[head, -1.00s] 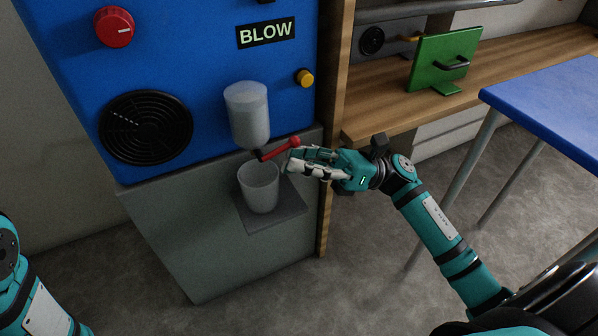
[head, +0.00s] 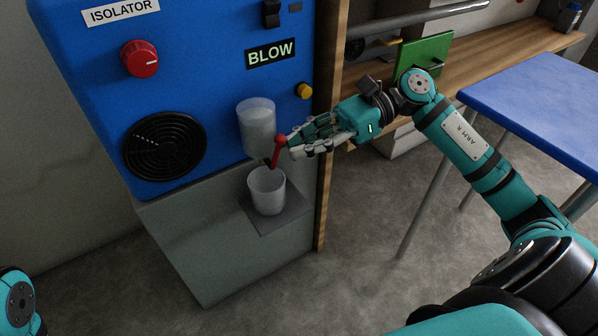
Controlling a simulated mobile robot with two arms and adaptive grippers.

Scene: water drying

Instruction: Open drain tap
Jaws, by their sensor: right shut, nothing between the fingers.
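The drain tap's red lever (head: 277,154) sits under a clear filter bowl (head: 257,128) on the front of the blue machine. The lever now stands steeply in the picture, with its round knob at the upper end. A translucent cup (head: 267,191) stands upright below the tap. My right gripper (head: 292,146) is shut and empty, its fingertips right beside the knob on its right side. I cannot tell whether they touch it. My left gripper is out of view; only part of that arm shows at the lower left.
The cup stands on a small grey shelf (head: 283,219). A yellow button (head: 304,91), a red isolator knob (head: 139,58) and a round black grille (head: 164,146) are on the blue panel. A wooden post (head: 325,190) stands close right of the tap. A blue table (head: 535,100) is at the right.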

